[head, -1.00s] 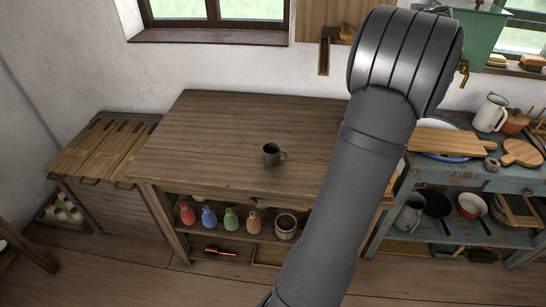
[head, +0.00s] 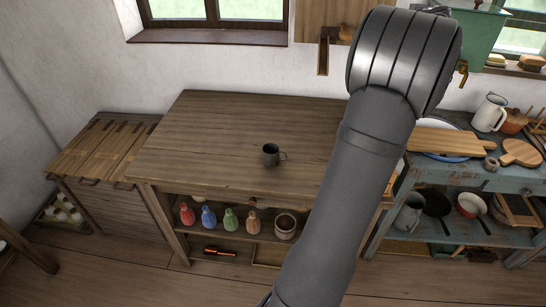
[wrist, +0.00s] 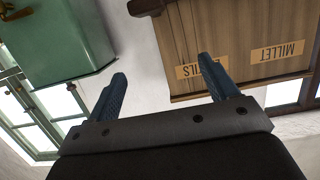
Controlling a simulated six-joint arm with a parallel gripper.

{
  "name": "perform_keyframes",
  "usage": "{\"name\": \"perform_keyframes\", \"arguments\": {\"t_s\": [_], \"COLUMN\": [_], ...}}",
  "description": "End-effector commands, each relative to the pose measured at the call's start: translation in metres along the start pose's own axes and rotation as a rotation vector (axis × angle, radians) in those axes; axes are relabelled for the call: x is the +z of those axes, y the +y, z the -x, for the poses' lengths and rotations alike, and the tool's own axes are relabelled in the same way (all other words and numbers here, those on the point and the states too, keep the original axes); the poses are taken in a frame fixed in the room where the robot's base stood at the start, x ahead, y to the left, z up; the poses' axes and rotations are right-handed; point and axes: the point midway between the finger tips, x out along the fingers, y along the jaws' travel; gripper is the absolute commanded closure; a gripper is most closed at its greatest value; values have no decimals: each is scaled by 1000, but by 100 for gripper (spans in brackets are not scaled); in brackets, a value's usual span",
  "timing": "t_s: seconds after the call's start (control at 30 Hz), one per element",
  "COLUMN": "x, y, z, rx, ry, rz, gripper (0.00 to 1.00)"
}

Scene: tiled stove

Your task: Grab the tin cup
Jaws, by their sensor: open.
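The cup does not show in the wrist view. In the head view my arm rises to the right of the cup, and my gripper's fingers are hidden behind it.
Several coloured bottles (head: 231,219) and a jar (head: 286,226) stand on the shelf under the tabletop. A blue side table (head: 400,180) on the right holds boards, a white jug (head: 490,113) and pots. The green container (wrist: 60,45) hangs at upper left. The tabletop around the cup is clear.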

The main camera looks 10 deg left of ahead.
Motion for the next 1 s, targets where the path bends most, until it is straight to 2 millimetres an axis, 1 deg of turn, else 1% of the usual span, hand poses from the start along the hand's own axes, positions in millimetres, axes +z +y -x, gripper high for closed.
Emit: {"name": "perform_keyframes", "arguments": {"t_s": [0.07, 0.17, 0.27, 0.3, 0.33, 0.37, 0.4, 0.47, 0.5, 0.57, 0.6, 0.7, 0.8, 0.9, 1.0], "x": [-2, -10, -15, -6, 12, 34, 64, 105, 132, 170, 194, 241, 271, 286, 295], "y": [-12, -57, -133, -166, -192, -212, -235, -268, -288, -312, -325, -346, -356, -359, -359], "z": [0, 0, 6, 6, 4, 1, -2, 0, 5, 14, 22, 43, 60, 71, 75], "rx": [-18, -86, -201, -260, -311, -358, -415, -499, -549, -618, -656, -725, -760, -773, -775], "ry": [-4, -24, -68, -112, -166, -228, -311, -432, -514, -637, -718, -897, -1035, -1119, -1157], "rz": [11, 56, 135, 181, 226, 270, 329, 421, 483, 577, 639, 780, 889, 959, 990], "gripper": [21, 21, 21, 21, 21, 21, 21, 21, 21, 21, 21, 21, 21, 21, 21]}}
